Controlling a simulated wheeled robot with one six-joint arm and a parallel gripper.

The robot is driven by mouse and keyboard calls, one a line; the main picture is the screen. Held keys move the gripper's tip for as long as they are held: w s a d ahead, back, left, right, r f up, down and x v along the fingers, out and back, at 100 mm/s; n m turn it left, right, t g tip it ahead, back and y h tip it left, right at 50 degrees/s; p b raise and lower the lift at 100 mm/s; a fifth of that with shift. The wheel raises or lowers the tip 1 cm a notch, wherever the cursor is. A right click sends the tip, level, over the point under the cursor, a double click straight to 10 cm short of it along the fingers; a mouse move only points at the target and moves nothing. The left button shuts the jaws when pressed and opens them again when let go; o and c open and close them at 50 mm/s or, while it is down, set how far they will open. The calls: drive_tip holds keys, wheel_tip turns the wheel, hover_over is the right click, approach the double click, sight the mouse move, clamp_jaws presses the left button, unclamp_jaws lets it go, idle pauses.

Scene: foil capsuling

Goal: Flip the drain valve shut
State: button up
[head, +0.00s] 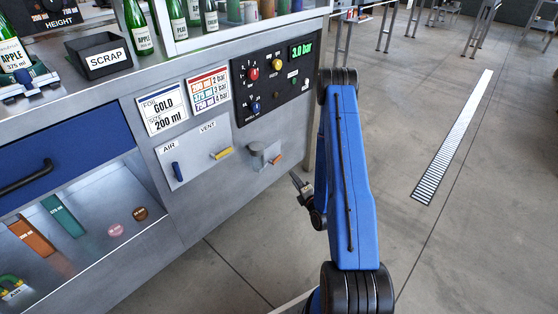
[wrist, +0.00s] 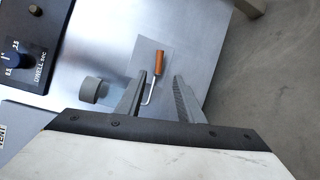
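The drain valve appears as a small orange-handled lever (head: 277,160) low on the machine's front panel, beside a grey cylinder. In the wrist view, the orange handle (wrist: 159,63) sits on a bent metal rod against a light plate. No label on it is readable. My gripper (head: 297,180) is in front of the panel, to the right of and below the lever. In the wrist view, the gripper (wrist: 160,76) has its fingers spread, with the lever showing in the gap between them. Nothing is held, and contact with the lever cannot be told.
The grey cylinder (wrist: 95,90) projects from the panel left of the lever. A yellow VENT handle (head: 221,153) and a blue AIR handle (head: 176,171) are further left. The control panel (head: 272,80) with knobs is above. Open floor lies to the right.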

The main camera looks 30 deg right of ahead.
drive_tip(key=w+d+f, duration=0.1)
drive_tip(key=w, duration=1.6)
drive_tip(key=shift+d+f, duration=0.15)
drive_tip(key=shift+f, duration=0.2)
drive_tip(key=shift+c, duration=0.3)
